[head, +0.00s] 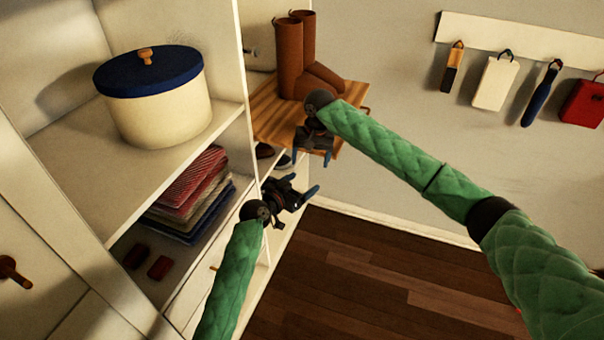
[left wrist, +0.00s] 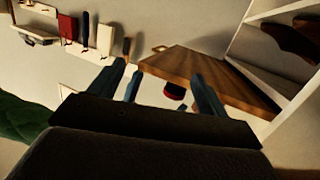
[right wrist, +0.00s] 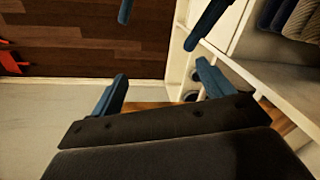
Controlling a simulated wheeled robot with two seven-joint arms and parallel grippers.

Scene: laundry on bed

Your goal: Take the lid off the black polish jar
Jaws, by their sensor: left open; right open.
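I cannot make out a black polish jar or its lid for certain in any view. A small dark red and black round thing (left wrist: 174,90) shows between my left fingers in the left wrist view, below the wooden board's edge; I cannot tell what it is. My left gripper (head: 303,187) is open and empty, in front of the cabinet's lower part. My right gripper (head: 312,157) is open and empty, at the front edge of the wooden board (head: 268,112), just above the left one. Blue left fingers also show at the top of the right wrist view.
Brown boots (head: 290,60) stand on the board. A cream pot with a blue lid (head: 150,95) is on the left shelf, above folded cloths (head: 190,190) and two small dark red blocks (head: 159,267). The wooden floor (head: 380,280) is clear.

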